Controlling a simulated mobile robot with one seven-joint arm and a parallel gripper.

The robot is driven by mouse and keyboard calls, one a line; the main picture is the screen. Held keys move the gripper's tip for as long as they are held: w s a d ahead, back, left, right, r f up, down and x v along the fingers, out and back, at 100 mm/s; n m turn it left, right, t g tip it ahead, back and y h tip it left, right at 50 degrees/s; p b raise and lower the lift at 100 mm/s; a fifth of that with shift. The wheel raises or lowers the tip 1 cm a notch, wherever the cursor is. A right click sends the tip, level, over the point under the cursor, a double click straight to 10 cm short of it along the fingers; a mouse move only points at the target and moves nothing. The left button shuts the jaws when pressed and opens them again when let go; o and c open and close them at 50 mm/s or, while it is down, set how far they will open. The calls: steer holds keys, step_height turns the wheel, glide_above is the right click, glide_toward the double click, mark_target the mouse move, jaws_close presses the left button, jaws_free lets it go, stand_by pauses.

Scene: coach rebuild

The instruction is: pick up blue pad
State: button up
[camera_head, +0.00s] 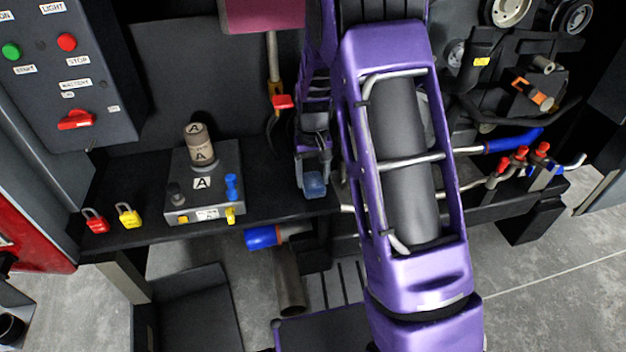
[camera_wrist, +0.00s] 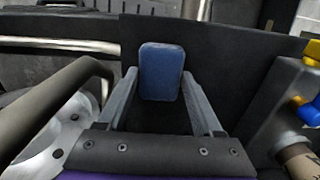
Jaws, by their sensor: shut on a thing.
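The blue pad (camera_wrist: 161,72) is a small rounded block between the two fingers of my gripper (camera_wrist: 160,88) in the wrist view. The fingers are shut on it, one on each side. In the head view the pad (camera_head: 314,184) shows at the tip of my gripper (camera_head: 314,172), near the front edge of the black bench. I cannot tell from these views whether the pad touches the bench or is just above it.
A grey box marked A (camera_head: 203,205) stands left of my gripper, with a cylinder (camera_head: 200,145) on top. A red padlock (camera_head: 95,220) and a yellow padlock (camera_head: 129,215) lie further left. Red-topped valves (camera_head: 521,153) and pipes stand at the right.

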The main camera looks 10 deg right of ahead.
step_height(320, 180, up, 3)
steer(key=shift+d+f, duration=0.15)
steer(key=shift+f, duration=0.05)
steer(key=s+d, duration=1.1)
steer(key=d, duration=0.2)
steer(key=shift+s+d+f+p, duration=0.25)
steer(key=shift+s+p, duration=0.05)
steer(key=shift+p, duration=0.15)
